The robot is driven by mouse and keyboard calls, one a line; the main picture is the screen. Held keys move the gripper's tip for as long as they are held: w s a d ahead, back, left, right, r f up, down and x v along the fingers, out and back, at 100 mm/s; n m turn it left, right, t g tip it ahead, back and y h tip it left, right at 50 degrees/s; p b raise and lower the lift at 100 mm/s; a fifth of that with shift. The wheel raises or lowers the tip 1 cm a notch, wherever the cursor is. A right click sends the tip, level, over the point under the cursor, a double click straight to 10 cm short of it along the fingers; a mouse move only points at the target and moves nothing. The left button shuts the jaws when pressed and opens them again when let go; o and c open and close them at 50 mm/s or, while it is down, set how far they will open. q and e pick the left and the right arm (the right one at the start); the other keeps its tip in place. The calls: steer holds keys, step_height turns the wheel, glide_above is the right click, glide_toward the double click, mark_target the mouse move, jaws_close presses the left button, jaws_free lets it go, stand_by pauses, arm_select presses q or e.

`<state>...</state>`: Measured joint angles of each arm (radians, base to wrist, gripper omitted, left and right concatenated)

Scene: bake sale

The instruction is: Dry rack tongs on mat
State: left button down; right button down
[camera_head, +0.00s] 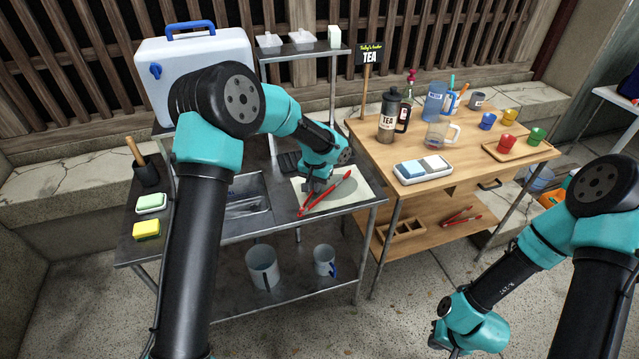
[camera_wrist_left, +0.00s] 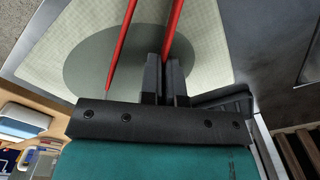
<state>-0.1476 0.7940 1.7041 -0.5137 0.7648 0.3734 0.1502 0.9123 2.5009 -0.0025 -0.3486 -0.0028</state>
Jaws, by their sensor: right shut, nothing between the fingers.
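The red tongs (camera_head: 325,196) are over the pale mat (camera_head: 361,191) on the metal table. In the left wrist view the two red arms of the tongs (camera_wrist_left: 121,48) spread apart above the mat's darker oval (camera_wrist_left: 90,62). My left gripper (camera_head: 313,192) is down at the tongs. In the left wrist view its fingers (camera_wrist_left: 165,70) are closed around one red arm. I cannot tell whether the tongs touch the mat. My right gripper (camera_head: 440,337) is low at the bottom right, away from both tables, shut and empty.
A metal sink (camera_head: 245,195) lies left of the mat, with a yellow sponge (camera_head: 147,229) further left.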

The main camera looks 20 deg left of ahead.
arm_select(q)
steer(key=shift+r, duration=4.2)
steer(key=shift+a, duration=0.1)
